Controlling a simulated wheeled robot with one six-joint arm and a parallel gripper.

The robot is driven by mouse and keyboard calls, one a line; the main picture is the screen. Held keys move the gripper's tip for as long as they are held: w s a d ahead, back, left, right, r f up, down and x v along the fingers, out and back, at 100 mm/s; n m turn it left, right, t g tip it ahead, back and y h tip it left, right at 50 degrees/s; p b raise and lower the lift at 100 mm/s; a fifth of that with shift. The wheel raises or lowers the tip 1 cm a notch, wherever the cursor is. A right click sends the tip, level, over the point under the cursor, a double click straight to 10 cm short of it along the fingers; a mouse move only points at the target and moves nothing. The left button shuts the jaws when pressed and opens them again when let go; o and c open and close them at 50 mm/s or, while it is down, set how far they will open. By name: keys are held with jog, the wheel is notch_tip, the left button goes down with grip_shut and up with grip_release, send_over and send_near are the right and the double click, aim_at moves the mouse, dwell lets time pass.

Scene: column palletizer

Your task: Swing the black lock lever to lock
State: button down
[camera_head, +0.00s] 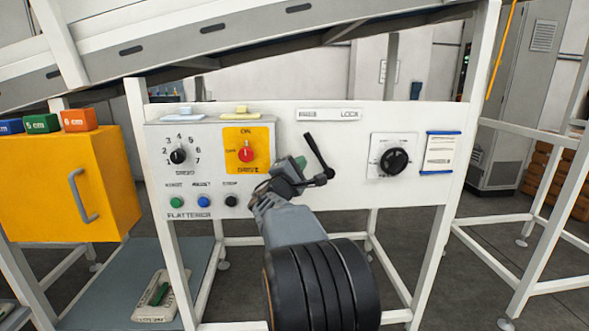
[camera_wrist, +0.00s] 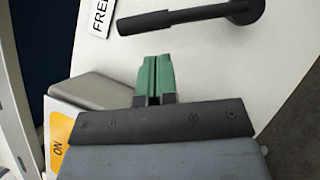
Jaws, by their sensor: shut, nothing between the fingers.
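The black lock lever (camera_head: 317,152) is on the white panel, below the FREE / LOCK label plate (camera_head: 328,114). It tilts up and to the left from its pivot, with its tip toward the FREE side. In the wrist view the lever (camera_wrist: 180,18) lies across the top, its grip end near the FREE end of the label (camera_wrist: 101,14). My gripper (camera_head: 300,162) is just left of the lever; its green fingers (camera_wrist: 155,82) are shut together and empty. In the wrist view a gap shows between the fingertips and the lever. My wrist partly covers the panel below the lever.
Left of my gripper is a grey control box (camera_head: 205,135) with a speed dial (camera_head: 178,156) and a red switch on a yellow plate (camera_head: 247,153). Right of the lever are a black knob (camera_head: 394,161) and a paper notice (camera_head: 441,153). The panel between lever and knob is clear.

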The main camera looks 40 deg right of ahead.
aim_at(318, 153)
jog(key=shift+x, duration=2.3)
